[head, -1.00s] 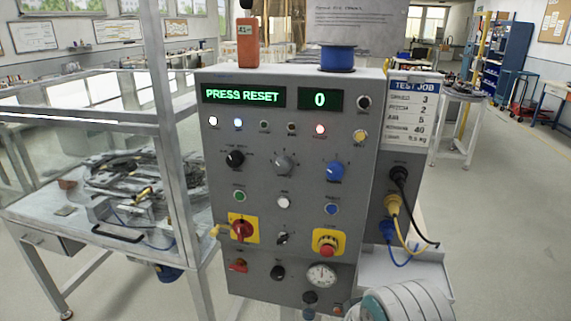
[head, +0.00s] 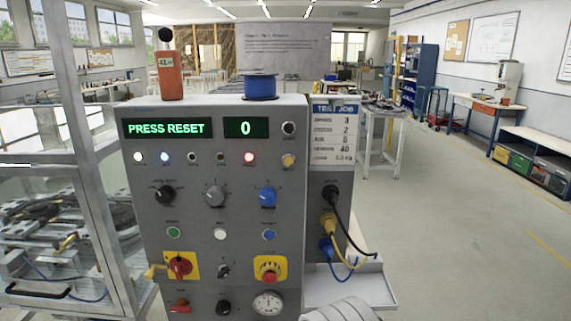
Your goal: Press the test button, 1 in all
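A grey control panel (head: 210,150) stands upright in the head view, left of centre. Its left display (head: 166,129) reads PRESS RESET in green, and its right display (head: 246,127) reads 0. A row below the knobs has a green button (head: 173,232), a white button (head: 220,234) and a blue button (head: 268,235). Their labels are too small to read, so I cannot tell which is the test button. A red mushroom button (head: 270,272) sits on a yellow plate. My gripper is not in view; only a pale grey part of my arm shows at the bottom edge.
A TEST JOB card (head: 334,133) hangs at the panel's right side. Cables (head: 329,222) plug in there above a grey tray (head: 357,289). A framed bench with clear panels (head: 50,180) stands close on the left. The floor (head: 450,230) on the right is clear.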

